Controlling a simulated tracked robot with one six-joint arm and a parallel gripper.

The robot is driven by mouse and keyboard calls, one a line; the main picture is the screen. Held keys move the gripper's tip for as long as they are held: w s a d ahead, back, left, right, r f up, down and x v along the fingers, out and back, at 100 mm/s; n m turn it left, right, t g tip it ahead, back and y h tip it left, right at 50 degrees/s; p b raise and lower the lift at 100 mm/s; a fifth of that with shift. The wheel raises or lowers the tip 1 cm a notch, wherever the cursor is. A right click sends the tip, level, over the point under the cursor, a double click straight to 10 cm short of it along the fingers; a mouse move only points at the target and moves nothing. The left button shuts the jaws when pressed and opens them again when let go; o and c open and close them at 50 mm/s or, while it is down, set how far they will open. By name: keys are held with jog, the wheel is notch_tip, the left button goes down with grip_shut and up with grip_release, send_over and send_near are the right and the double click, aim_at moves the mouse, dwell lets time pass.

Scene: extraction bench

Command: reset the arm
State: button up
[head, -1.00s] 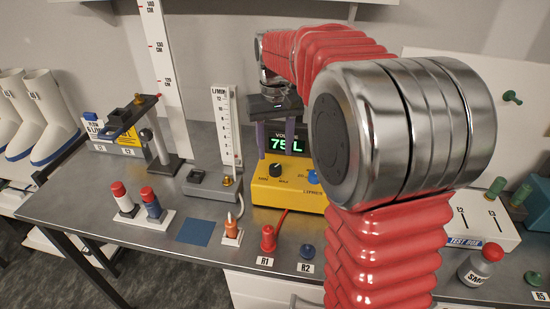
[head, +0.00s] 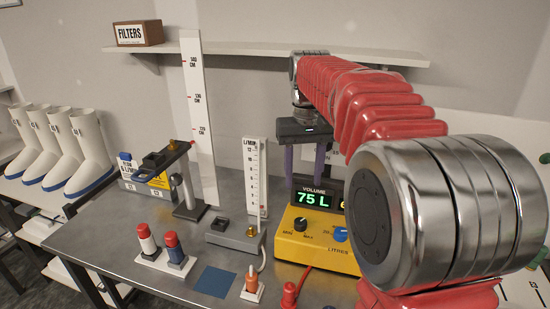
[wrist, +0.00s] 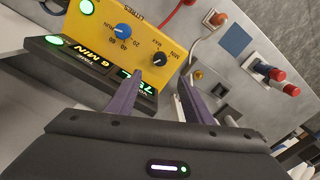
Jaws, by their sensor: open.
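My gripper (head: 305,158) hangs from my raised red arm above the back of the bench, its purple fingers pointing down. It is open and empty. In the wrist view its two fingers (wrist: 158,98) stand apart, in front of a yellow control box (wrist: 94,30). In the head view the yellow box (head: 318,240) stands below the gripper, and its dark display (head: 318,195) reads 75 L. My arm hides the right part of the box and display. I cannot tell whether the fingers touch anything, but they look clear of the display.
Left of the box stand a flow meter (head: 254,180), a tall height scale (head: 198,115) and a clamp stand (head: 182,185). A shelf (head: 260,52) runs along the wall.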

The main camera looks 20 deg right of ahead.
notch_tip(320, 180, down, 5)
jog(key=s+t, duration=0.1)
jog(key=s+a+f+n+t, duration=0.1)
jog(key=s+a, duration=0.4)
jog(key=s, duration=0.6)
jog(key=s+a+f+t, duration=0.2)
jog(key=s+a, duration=0.3)
jog(key=s, duration=0.5)
jog(key=shift+s+n+t, duration=0.4)
jog(key=shift+t, duration=0.4)
dwell(1.8)
